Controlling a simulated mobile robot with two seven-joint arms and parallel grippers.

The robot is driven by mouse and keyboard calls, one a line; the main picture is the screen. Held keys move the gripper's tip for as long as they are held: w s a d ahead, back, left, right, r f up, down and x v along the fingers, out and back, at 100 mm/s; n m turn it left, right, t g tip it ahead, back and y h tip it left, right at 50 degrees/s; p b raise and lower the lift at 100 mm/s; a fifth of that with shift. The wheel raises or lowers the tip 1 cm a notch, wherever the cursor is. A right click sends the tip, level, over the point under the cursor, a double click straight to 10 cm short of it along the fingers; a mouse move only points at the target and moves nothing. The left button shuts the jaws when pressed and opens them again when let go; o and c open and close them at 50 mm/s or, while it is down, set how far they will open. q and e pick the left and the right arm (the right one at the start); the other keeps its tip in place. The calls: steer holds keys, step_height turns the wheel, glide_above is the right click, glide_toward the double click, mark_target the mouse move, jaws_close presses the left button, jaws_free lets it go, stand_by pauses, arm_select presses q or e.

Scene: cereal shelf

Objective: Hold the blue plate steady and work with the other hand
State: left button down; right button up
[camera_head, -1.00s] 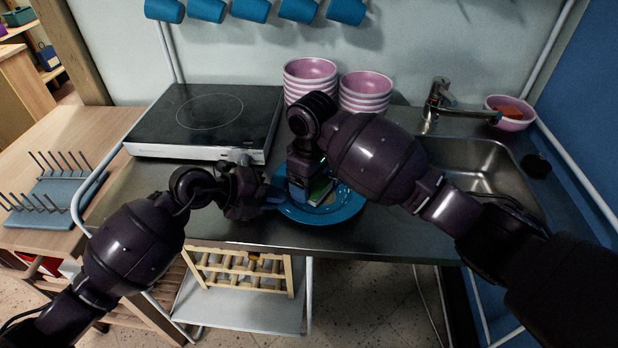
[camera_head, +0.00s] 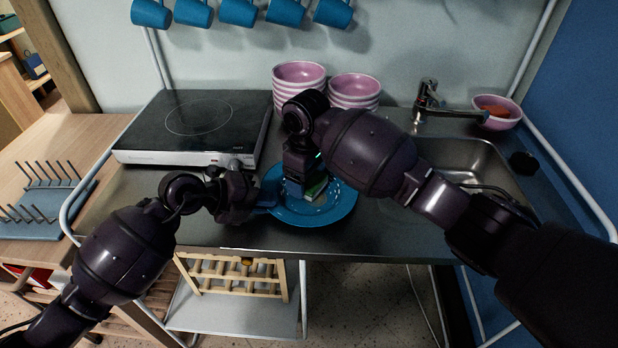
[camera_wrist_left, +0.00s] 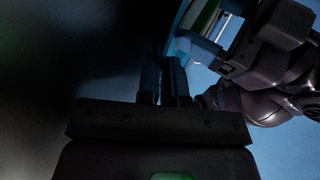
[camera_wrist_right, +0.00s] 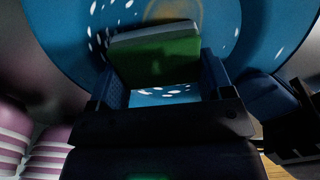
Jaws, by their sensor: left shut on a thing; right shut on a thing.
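The blue plate (camera_head: 335,210) lies on the metal counter between the hob and the sink. My left gripper (camera_head: 264,206) is shut on the plate's left rim; its fingers also show in the left wrist view (camera_wrist_left: 164,80). My right gripper (camera_head: 303,190) points down over the plate, shut on a green sponge (camera_head: 316,187) with a pale layer. In the right wrist view the sponge (camera_wrist_right: 155,62) sits between the fingers, at the plate's surface (camera_wrist_right: 250,30); whether it touches is hard to tell. White spots show on the plate there. My right arm hides part of the plate's far side.
A black hob (camera_head: 195,118) stands behind left. Pink bowl stacks (camera_head: 298,76) stand at the back. The sink (camera_head: 465,165) with a tap (camera_head: 427,95) is right, with a pink bowl (camera_head: 497,115) beyond. Blue mugs (camera_head: 238,12) hang above. A dish rack (camera_head: 45,205) is left.

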steer(key=shift+s+a, duration=0.1)
steer(key=shift+a, duration=0.7)
steer(key=shift+d+r, duration=0.1)
steer(key=shift+r, duration=2.95)
steer(key=shift+r, duration=0.1)
steer(key=shift+r, duration=1.4)
steer(key=shift+s+f, duration=0.35)
steer(key=shift+f, duration=0.85)
steer(key=shift+s+f, duration=0.4)
steer(key=shift+f, duration=0.75)
steer(key=shift+s+f, duration=0.35)
steer(key=shift+f, duration=0.85)
